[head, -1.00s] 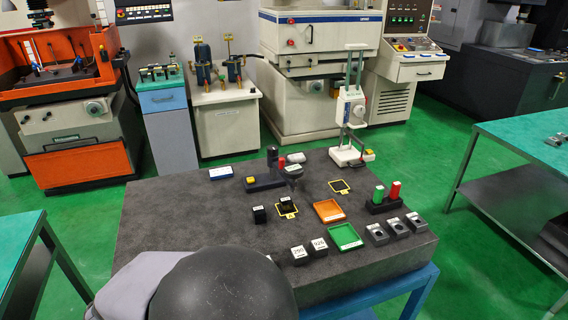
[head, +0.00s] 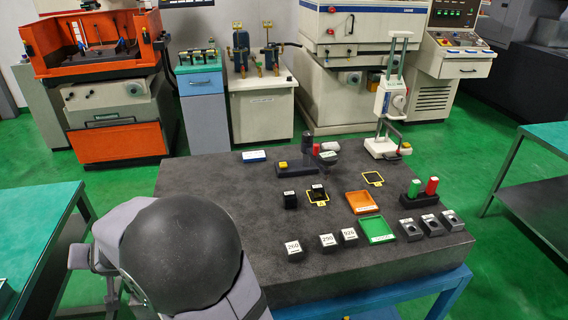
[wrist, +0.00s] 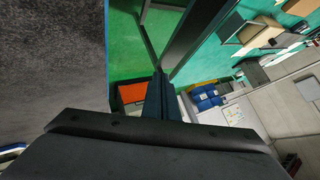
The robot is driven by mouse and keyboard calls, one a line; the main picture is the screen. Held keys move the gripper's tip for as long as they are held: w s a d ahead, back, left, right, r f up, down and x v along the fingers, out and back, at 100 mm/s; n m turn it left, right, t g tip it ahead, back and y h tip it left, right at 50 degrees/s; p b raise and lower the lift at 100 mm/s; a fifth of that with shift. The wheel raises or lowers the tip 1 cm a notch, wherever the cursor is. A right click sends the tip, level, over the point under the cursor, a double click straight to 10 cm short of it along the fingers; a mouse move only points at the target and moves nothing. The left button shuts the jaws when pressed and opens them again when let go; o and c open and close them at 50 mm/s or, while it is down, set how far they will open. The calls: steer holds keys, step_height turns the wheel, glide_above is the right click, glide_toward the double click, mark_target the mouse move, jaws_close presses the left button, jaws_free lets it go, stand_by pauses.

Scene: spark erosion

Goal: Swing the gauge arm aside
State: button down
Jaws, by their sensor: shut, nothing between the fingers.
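A dark stand (head: 297,170) with an upright post and a yellow button sits toward the back of the grey stone table. What looks like the gauge arm (head: 327,156) reaches right from its post, with a rounded dark head and light top, near a yellow-framed square. In the head view my gripper is hidden behind my own black rounded arm link at the front left. In the wrist view my gripper (wrist: 162,92) is shut and empty, with grey stone at left and green floor beyond. It is apart from the stand, which the wrist view does not show.
A white height gauge (head: 388,110) stands at the back right. An orange tray (head: 362,203), a green tray (head: 377,230), green and red cylinders in a holder (head: 419,200), and several small dark blocks occupy the right and front. The table's left part (head: 205,180) is clear.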

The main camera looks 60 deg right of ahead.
steer(key=w+d+r+m+t+h+p, duration=0.1)
steer(key=w+d+r+m+h, duration=0.2)
steer(key=d, duration=0.6)
steer(key=s+d+r+m+g+h+p, duration=0.1)
steer(key=d+r+m+g+h, duration=0.15)
steer(key=d+h, duration=0.45)
steer(key=s+d+r+m+g+h+p, duration=0.1)
steer(key=d+m+h+p, duration=0.15)
steer(key=d, duration=0.95)
steer(key=s+d+m+g+h+p, duration=0.1)
steer(key=s+d+m+g, duration=0.2)
steer(key=s, duration=0.7)
steer(key=s+d+m+g+h+p, duration=0.1)
steer(key=s+d+m+g, duration=0.3)
steer(key=s+g, duration=0.6)
steer(key=d+g+h, duration=0.1)
steer(key=d+g, duration=0.1)
steer(key=shift+s+d+r, duration=0.2)
steer(key=shift+s+d, duration=0.15)
